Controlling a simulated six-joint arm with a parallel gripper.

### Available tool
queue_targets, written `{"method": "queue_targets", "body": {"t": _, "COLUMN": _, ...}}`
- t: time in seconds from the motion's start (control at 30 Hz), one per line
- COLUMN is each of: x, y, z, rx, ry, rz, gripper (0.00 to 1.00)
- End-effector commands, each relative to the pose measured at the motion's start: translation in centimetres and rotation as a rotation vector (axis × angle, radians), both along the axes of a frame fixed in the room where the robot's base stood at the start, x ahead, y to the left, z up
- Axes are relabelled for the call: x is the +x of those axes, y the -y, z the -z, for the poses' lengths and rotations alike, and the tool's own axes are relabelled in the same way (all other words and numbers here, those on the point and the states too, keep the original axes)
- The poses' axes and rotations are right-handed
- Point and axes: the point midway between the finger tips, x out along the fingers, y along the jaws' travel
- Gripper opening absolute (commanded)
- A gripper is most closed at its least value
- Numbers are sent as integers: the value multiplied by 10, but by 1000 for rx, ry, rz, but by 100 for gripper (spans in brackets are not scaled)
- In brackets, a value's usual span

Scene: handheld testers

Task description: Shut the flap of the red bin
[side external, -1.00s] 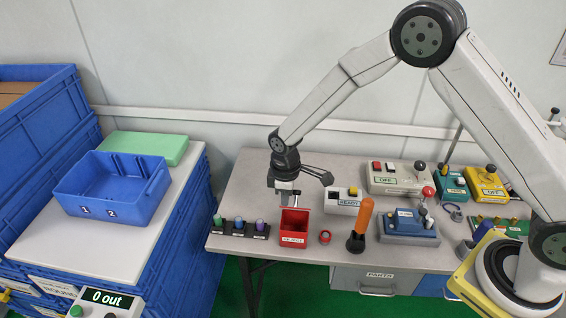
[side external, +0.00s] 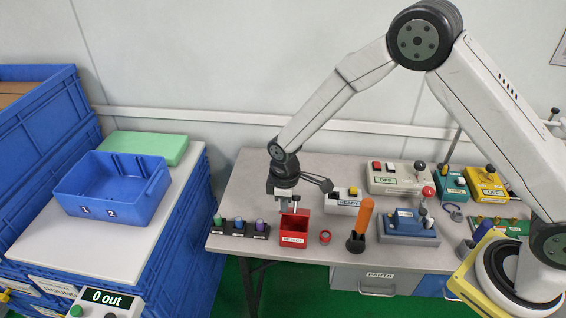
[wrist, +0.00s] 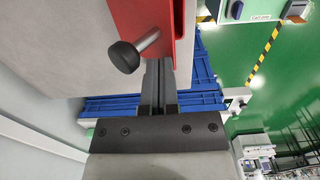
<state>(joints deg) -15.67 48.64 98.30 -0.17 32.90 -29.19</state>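The red bin (side external: 293,240) stands near the front edge of the bench, its dark opening facing up.
A block with several coloured knobs (side external: 240,228) stands left of the bin. A red ring (side external: 325,237) and an orange-handled tool (side external: 363,222) are to its right. A white READY box (side external: 342,203) stands behind right. The bench front edge is close.

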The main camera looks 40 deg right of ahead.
Motion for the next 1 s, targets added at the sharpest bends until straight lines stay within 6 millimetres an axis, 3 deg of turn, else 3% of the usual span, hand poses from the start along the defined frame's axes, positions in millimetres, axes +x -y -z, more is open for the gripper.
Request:
{"method": "queue_targets", "body": {"t": 0.5, "x": -7, "y": -7, "z": 12, "rx": 0, "ry": 0, "rz": -1, "gripper": 0}}
{"method": "queue_targets", "body": {"t": 1.0, "x": -6, "y": -7, "z": 7, "rx": 0, "ry": 1, "rz": 0, "gripper": 0}}
